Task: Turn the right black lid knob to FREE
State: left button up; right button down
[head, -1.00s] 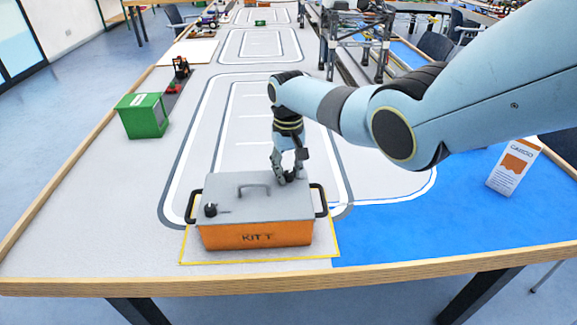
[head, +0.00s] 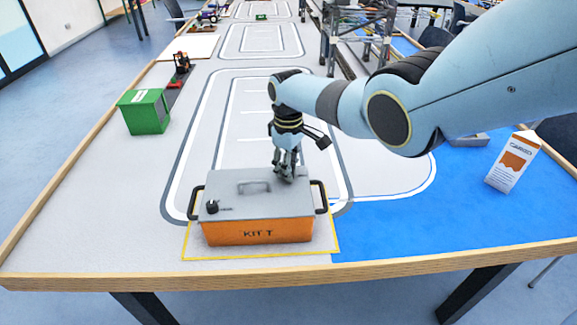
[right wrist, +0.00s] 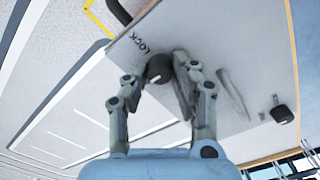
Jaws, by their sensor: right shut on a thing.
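The orange kit box (head: 258,231) with a grey lid (head: 240,190) stands near the table's front edge. Its left black lid knob (head: 212,206) is free of any gripper and also shows in the right wrist view (right wrist: 282,112). My right gripper (head: 285,172) points down at the lid's right side. In the right wrist view its fingers (right wrist: 160,72) are shut on the right black lid knob (right wrist: 159,68), one finger on each side. The word LOCK is printed beside this knob; no FREE label is readable. My left gripper is not in view.
The lid handle (head: 254,187) stands between the knobs. A yellow outline (head: 335,240) surrounds the box. A green box (head: 143,112) is at the left and a white-orange carton (head: 511,162) at the right. The grey mat left of the kit box is clear.

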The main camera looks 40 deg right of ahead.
dwell(0.5)
jog(key=c, duration=1.1)
grip_release()
jog(key=shift+o, duration=0.2)
jog(key=shift+r, duration=0.15)
notch_tip(320, 180, up, 12)
